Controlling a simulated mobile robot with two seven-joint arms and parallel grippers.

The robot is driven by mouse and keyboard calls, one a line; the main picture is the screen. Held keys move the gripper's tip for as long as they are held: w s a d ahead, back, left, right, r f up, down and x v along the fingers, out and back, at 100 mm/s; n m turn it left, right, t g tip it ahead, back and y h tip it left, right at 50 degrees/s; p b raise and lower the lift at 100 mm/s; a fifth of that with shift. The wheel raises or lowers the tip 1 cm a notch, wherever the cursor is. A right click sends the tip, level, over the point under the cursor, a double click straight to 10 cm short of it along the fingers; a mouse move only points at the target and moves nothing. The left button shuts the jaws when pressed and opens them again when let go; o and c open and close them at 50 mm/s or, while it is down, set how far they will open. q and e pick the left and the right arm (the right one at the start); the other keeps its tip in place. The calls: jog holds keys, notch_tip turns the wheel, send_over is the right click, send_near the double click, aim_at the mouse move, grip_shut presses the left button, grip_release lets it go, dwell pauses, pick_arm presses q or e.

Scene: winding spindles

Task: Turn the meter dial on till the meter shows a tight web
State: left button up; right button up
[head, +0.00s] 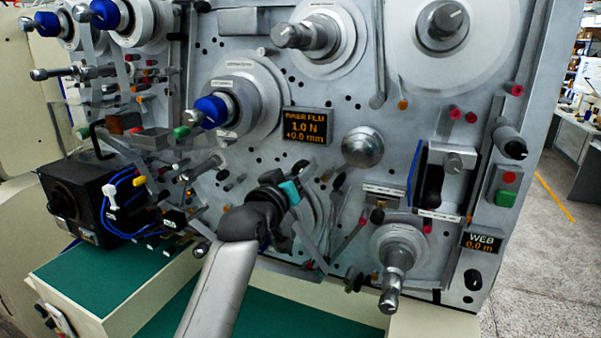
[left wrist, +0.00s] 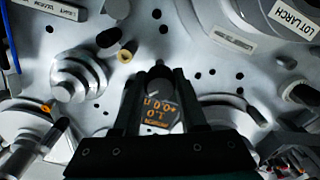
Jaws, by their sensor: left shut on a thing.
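The meter (head: 307,125) is a dark panel with orange text reading INNER FILM, 1.0 N and +0.0 mm. In the left wrist view the meter (left wrist: 158,111) shows upside down between my fingers. My left gripper (head: 296,182) reaches up from below, just under the meter in the head view. In the left wrist view the two black fingers of my left gripper (left wrist: 160,80) are shut on the dark meter dial (left wrist: 155,89), which has a pale mark. The gripper hides the dial in the head view. My right gripper is not in view.
A second display marked WEB (head: 481,243) reads 0.0 m, with a black knob (head: 473,280) below it. A round metal knob (head: 362,147) stands right of the meter. A blue-capped spindle (head: 211,110) stands left. A black box (head: 80,205) sits on the green ledge.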

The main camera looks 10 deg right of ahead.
pick_arm(q)
grip_shut()
jog(key=shift+m, duration=0.3)
jog(key=m, duration=0.3)
jog(key=shift+p, duration=0.35)
jog(key=shift+m+p, duration=0.45)
jog(key=shift+m, duration=1.55)
jog(key=o, duration=0.6)
grip_release()
jog(key=shift+o, duration=0.2)
jog(key=shift+s+a, duration=0.1)
jog(key=shift+a, duration=0.05)
